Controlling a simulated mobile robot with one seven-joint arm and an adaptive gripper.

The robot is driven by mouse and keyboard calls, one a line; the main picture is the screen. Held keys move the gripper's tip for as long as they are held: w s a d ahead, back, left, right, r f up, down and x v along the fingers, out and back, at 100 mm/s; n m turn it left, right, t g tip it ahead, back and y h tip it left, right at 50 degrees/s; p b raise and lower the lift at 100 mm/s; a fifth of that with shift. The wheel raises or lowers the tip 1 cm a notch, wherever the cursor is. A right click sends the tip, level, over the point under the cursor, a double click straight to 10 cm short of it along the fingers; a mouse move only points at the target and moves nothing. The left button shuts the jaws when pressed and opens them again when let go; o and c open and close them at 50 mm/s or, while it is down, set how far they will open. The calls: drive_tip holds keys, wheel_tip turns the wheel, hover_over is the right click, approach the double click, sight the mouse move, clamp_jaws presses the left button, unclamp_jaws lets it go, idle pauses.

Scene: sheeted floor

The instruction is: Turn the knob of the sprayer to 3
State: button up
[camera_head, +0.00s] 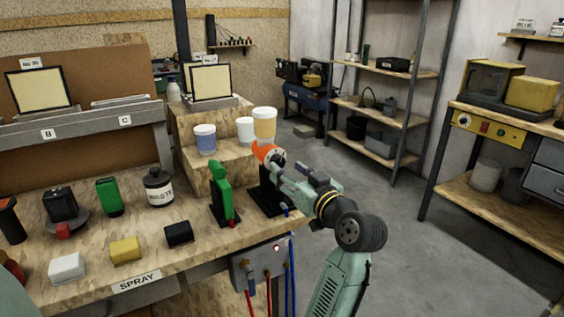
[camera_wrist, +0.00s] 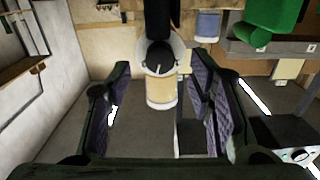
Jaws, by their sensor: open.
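The orange sprayer (camera_head: 264,151) sits on a black stand (camera_head: 266,196) at the right end of the bench. Its round dial end faces my gripper. In the wrist view the dark knob (camera_wrist: 160,56) shows a short white pointer mark on a pale dial, ahead of and between my fingers. The dial's numbers are too small to read. My gripper (camera_wrist: 155,112) is open and empty, with one finger on each side of the view. In the head view my gripper (camera_head: 284,171) is close to the sprayer; I cannot tell whether it touches.
A green sprayer (camera_head: 221,190) stands just left on the bench. A control box (camera_head: 262,267) with hoses hangs below the bench edge. Open floor lies right.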

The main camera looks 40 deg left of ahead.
sight(280, 164)
drive_tip(key=shift+p+x, duration=0.4)
drive_tip(key=shift+x, duration=1.65)
drive_tip(key=shift+c, duration=0.4)
